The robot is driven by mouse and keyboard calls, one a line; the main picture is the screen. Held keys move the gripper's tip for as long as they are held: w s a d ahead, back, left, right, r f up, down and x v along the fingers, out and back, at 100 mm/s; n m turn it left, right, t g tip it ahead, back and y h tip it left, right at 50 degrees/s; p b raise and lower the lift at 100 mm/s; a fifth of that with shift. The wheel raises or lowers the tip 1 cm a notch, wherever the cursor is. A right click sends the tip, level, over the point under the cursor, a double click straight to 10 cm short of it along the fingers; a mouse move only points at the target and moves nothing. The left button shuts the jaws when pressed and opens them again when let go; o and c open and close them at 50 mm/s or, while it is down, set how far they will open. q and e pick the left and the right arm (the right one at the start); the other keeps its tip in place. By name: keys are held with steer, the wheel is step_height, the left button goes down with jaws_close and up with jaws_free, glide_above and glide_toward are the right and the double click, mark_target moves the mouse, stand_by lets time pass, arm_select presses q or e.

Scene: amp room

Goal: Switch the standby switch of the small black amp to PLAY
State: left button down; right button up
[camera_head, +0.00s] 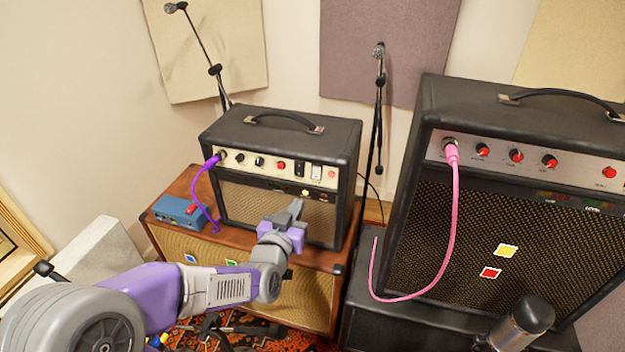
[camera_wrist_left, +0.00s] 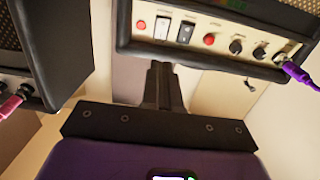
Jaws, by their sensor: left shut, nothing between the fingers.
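The small black amp (camera_head: 285,138) stands on a brown wooden cabinet, its cream panel facing me. Near the panel's right end are a black rocker switch (camera_head: 301,171) and a white rocker switch (camera_head: 316,172), with a red round piece beyond. In the left wrist view the panel is upside down, with the white switch (camera_wrist_left: 162,28) and the black switch (camera_wrist_left: 185,32) side by side. Their lettering is too small to read. My left gripper (camera_head: 296,206) is shut and empty, in front of the grille below the switches, apparently apart from them. My right gripper is out of view.
A purple cable (camera_head: 198,185) plugs into the panel's left end beside a blue pedal (camera_head: 178,212). A larger black amp (camera_head: 520,130) with a pink cable (camera_head: 455,220) stands at the right. Space before the small amp's switches is clear.

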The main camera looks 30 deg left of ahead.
arm_select(q)
steer(key=shift+s+a+r, duration=0.1)
steer(key=shift+r, duration=0.15)
glide_toward(316, 169)
steer(key=x, duration=0.6)
steer(key=shift+w+a, duration=0.1)
steer(key=shift+w, duration=0.3)
